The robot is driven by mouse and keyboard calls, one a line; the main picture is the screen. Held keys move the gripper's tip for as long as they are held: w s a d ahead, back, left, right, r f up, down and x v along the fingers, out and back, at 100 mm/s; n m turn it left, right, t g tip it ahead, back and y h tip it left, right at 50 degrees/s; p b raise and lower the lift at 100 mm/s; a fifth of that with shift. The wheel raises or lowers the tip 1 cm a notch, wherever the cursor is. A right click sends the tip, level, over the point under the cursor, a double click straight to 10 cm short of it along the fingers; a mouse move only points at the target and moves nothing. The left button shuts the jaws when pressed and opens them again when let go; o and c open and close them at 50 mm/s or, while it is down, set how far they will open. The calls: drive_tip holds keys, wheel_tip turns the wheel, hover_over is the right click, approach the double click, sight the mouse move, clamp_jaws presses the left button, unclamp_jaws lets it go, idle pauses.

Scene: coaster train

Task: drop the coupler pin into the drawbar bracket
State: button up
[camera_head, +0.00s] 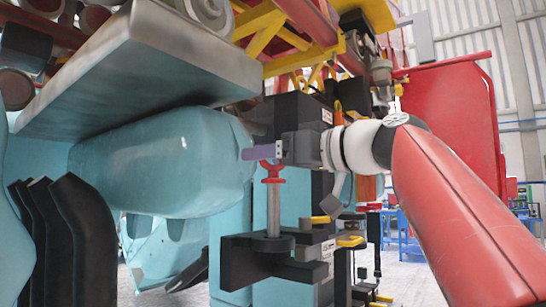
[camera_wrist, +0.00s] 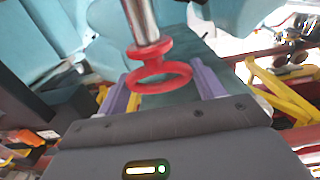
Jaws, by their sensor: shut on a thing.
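The coupler pin has a red ring handle (camera_head: 271,172) and a grey metal shaft (camera_head: 273,210). It hangs upright below my gripper (camera_head: 262,152). In the wrist view, the red ring (camera_wrist: 160,84) lies between the two purple fingers of my gripper (camera_wrist: 162,85), with the shaft (camera_wrist: 140,20) extending away from it. My gripper is shut on the ring. The black drawbar bracket (camera_head: 245,262) is directly below, with a round collar around the shaft's lower end in the picture. Whether the tip is inside the hole or just over it cannot be told.
A large teal rounded body (camera_head: 165,165) is close on the left, under a grey metal plate (camera_head: 150,65). Yellow and red frames (camera_head: 290,30) hang above. A red panel (camera_head: 455,125) stands at the right. Black and yellow parts (camera_head: 350,242) stand right of the bracket.

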sight(273, 202)
drive_tip(key=shift+f+b, duration=3.55)
drive_tip(key=shift+f, duration=0.25)
drive_tip(key=o, duration=1.3)
drive_tip(key=v, duration=0.8)
drive_tip(key=shift+b, duration=0.4)
